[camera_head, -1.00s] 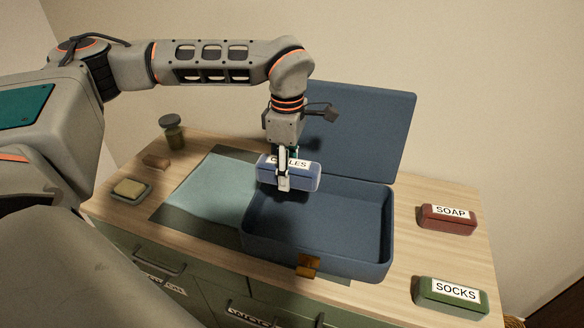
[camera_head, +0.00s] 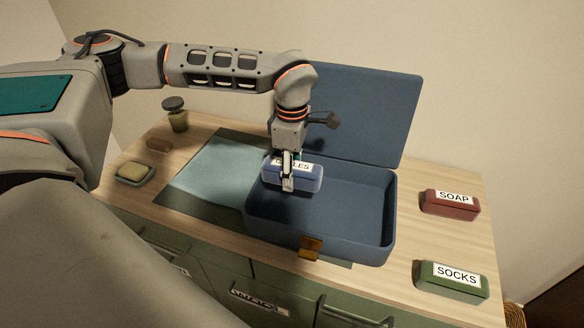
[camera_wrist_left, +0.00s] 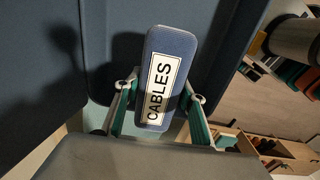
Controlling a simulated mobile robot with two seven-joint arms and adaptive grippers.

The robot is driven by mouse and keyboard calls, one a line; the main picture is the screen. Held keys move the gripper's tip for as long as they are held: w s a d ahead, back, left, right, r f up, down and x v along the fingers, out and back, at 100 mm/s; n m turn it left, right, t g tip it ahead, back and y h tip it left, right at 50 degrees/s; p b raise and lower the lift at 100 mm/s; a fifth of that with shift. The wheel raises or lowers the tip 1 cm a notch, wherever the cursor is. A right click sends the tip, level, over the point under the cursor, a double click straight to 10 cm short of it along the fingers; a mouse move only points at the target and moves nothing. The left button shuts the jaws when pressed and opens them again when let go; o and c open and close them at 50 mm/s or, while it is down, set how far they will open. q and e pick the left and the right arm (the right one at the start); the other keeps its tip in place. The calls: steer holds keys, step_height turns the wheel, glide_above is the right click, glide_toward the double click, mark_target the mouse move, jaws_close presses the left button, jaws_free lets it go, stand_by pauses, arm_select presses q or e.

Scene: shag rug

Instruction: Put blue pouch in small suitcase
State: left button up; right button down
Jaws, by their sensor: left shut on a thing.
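The blue pouch (camera_head: 306,178) has a white label reading CABLES. My left gripper (camera_head: 287,182) is shut on it, with one finger on each side of the pouch in the left wrist view (camera_wrist_left: 166,75). The small suitcase (camera_head: 385,215) is dark blue and stands open on the counter, its lid (camera_head: 375,110) raised at the back. The pouch is at the left part of the suitcase opening, near the left wall; its exact height over the suitcase floor is hard to tell. The suitcase interior looks empty otherwise. My right gripper is not in view.
A red SOAP case (camera_head: 450,205) and a green SOCKS case (camera_head: 450,281) lie right of the suitcase. A teal cloth (camera_head: 210,175) lies to its left. A soap dish (camera_head: 134,175), a brown block (camera_head: 159,145) and a lidded jar (camera_head: 177,118) stand at the far left.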

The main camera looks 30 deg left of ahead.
arm_select(q)
steer(key=shift+f, duration=0.1)
steer(key=o, duration=1.3)
steer(key=shift+c, duration=0.2)
steer(key=shift+r, duration=3.55)
